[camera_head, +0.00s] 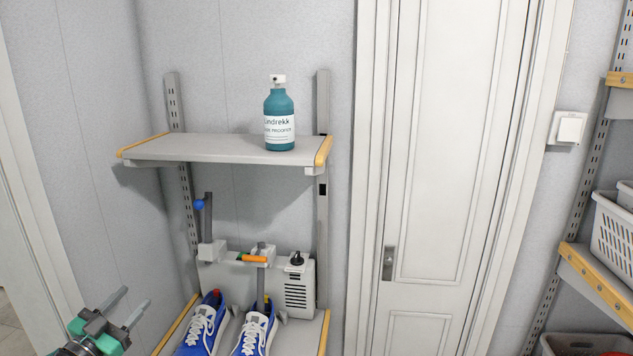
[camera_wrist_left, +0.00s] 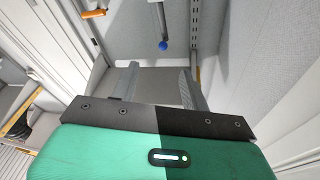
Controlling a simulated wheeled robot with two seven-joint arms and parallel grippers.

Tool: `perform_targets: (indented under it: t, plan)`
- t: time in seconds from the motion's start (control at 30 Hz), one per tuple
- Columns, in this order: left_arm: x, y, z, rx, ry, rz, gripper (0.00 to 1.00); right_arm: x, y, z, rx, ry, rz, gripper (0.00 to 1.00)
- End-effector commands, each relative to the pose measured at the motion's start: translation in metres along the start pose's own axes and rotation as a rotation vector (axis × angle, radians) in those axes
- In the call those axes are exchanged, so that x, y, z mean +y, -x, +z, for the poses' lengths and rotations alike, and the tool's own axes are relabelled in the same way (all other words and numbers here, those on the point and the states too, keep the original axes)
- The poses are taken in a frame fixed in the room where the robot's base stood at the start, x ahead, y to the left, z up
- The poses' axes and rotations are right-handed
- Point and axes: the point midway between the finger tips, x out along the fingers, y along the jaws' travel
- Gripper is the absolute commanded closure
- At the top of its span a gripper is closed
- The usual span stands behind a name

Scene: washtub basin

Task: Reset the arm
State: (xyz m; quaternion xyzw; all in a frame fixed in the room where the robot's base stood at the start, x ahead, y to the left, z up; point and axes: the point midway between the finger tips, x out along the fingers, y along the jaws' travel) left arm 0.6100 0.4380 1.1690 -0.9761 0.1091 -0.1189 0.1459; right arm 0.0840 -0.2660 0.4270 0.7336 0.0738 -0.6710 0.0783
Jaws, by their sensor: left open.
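My left gripper (camera_head: 130,306) is at the lower left of the head view, left of the shelf unit. Its two grey fingers are apart with nothing between them. The left wrist view also shows the open left gripper (camera_wrist_left: 158,85) from behind its green and black body. My right gripper is in neither view.
A teal bottle (camera_head: 279,118) stands on the upper shelf (camera_head: 205,148). Below, blue shoes (camera_head: 203,330) sit before a grey device (camera_head: 298,290) with a blue-knobbed lever (camera_head: 200,204). A white door (camera_head: 450,150) is centre right. A basket (camera_head: 615,235) stands far right.

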Motion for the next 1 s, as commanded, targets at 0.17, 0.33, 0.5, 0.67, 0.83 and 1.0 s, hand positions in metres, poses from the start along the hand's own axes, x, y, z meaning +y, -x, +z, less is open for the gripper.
perform_targets:
  t: [0.17,0.33,0.5,0.67,0.83,1.0]
  plan:
    - [0.036,0.015,0.032,-0.133,0.033,-0.015,0.54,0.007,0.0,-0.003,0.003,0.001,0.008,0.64]
    - [0.087,0.042,0.069,-0.327,0.071,-0.026,0.54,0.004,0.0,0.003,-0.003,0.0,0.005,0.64]
    - [0.156,0.092,0.104,-0.598,0.118,-0.024,0.54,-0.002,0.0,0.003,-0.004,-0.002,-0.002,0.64]
    - [0.216,0.149,0.117,-0.857,0.16,-0.001,0.54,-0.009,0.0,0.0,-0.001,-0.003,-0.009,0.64]
    - [0.266,0.209,0.113,-1.1,0.201,0.038,0.54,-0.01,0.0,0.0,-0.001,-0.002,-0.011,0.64]
    - [0.295,0.251,0.102,-1.265,0.232,0.074,0.54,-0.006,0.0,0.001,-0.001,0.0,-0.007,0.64]
